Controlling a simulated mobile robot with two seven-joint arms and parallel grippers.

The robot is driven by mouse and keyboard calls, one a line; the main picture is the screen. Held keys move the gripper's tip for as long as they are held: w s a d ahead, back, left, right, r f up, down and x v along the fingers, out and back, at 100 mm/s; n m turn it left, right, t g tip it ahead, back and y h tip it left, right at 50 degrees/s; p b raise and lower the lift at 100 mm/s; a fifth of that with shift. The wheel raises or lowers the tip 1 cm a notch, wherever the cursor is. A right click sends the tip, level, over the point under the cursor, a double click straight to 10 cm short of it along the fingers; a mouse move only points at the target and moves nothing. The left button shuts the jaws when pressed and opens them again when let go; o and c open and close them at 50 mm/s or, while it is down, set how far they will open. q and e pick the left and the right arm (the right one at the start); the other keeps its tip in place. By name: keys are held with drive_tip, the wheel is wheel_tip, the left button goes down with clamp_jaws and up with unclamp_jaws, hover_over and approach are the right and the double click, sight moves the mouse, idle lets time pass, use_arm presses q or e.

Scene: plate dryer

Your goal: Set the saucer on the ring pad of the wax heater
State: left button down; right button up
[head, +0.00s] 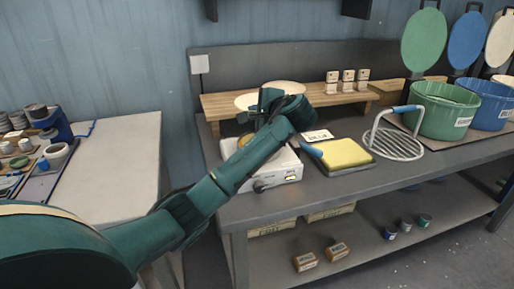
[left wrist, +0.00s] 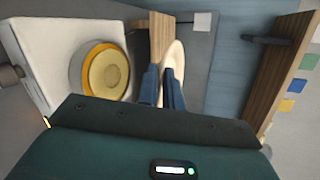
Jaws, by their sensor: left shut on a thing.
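The wax heater (head: 265,172) is a white box with a dark knob on its front, standing at the left of the dark bench. Its round yellow ring pad (left wrist: 105,71) shows bare in the left wrist view; in the head view my arm mostly covers it. My left gripper (head: 268,98) is above and behind the heater. In the left wrist view, its blue fingers (left wrist: 164,88) are shut on the cream saucer (left wrist: 174,60), seen nearly edge-on and apart from the pad. Pale discs show on both sides of the gripper in the head view. My right gripper is not in view.
A wooden riser (head: 325,99) with several small blocks stands behind. A yellow pad on a tray (head: 345,154) lies right of the heater, then a wire rack (head: 398,143) and green (head: 440,112) and blue tubs (head: 486,108). A pale table (head: 115,165) stands at left.

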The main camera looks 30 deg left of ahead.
use_arm(q)
drive_tip(key=shift+f, duration=4.8)
drive_tip(key=c, duration=1.6)
unclamp_jaws()
drive_tip(key=shift+f, duration=0.1)
drive_tip(key=shift+o, duration=0.2)
drive_tip(key=v, duration=1.2)
drive_tip(key=shift+w+d, duration=0.1)
